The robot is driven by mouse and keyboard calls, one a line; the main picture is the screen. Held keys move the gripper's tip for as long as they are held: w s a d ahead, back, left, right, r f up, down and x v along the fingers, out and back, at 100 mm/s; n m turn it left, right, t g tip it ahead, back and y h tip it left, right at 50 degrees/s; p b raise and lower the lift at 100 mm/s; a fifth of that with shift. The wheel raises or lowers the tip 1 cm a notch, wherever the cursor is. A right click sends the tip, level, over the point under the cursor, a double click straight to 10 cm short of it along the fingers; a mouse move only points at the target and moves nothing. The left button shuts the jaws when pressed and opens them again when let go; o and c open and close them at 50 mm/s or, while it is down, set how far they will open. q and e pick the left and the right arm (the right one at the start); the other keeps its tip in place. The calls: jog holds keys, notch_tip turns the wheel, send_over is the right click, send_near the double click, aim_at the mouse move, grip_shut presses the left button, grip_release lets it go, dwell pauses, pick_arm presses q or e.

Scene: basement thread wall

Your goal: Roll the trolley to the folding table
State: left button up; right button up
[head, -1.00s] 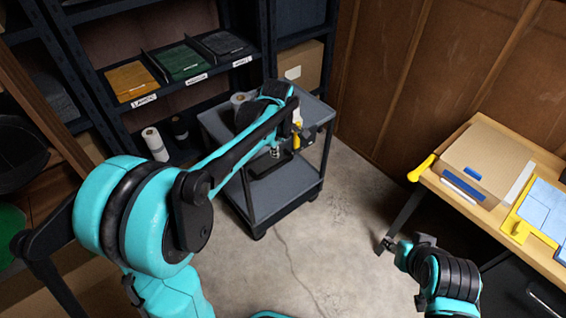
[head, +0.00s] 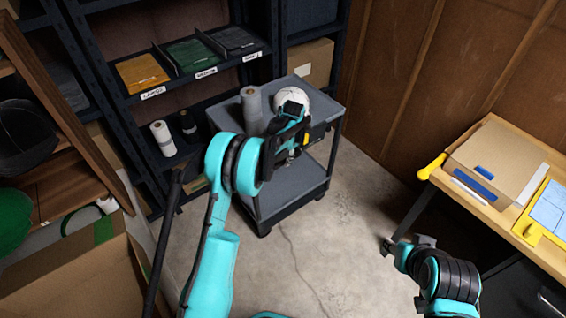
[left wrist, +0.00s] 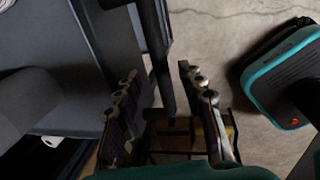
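The trolley (head: 300,183) is a grey cart with two shelves and dark posts, standing in front of the shelving. My left gripper (head: 287,152) is at its front side, below the top shelf's level in the head view. In the left wrist view, the fingers are apart, with a dark bar of the trolley (left wrist: 157,45) between them and gaps visible beside it. The folding table (head: 476,206), with a light wooden top, stands at the right. My right gripper (head: 388,247) hangs low near the table's left leg; its fingers are too small to read.
A grey roll (head: 251,104) and a white round object (head: 292,97) are on the trolley's top shelf. The table carries a cardboard box (head: 495,160) and a yellow-edged blue item (head: 552,207). Bare concrete floor (head: 335,235) lies between trolley and table. An open carton (head: 95,280) stands at lower left.

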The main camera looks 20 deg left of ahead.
pick_arm(q)
jog(key=f, duration=0.3)
jog(key=shift+w+a+b, duration=0.15)
jog(key=shift+w+b, duration=0.05)
jog(key=shift+b, duration=0.15)
jog(key=shift+r, duration=0.15)
grip_shut()
pick_arm(e)
jog(key=shift+f, duration=0.6)
pick_arm(q)
jog(key=shift+a, duration=0.1)
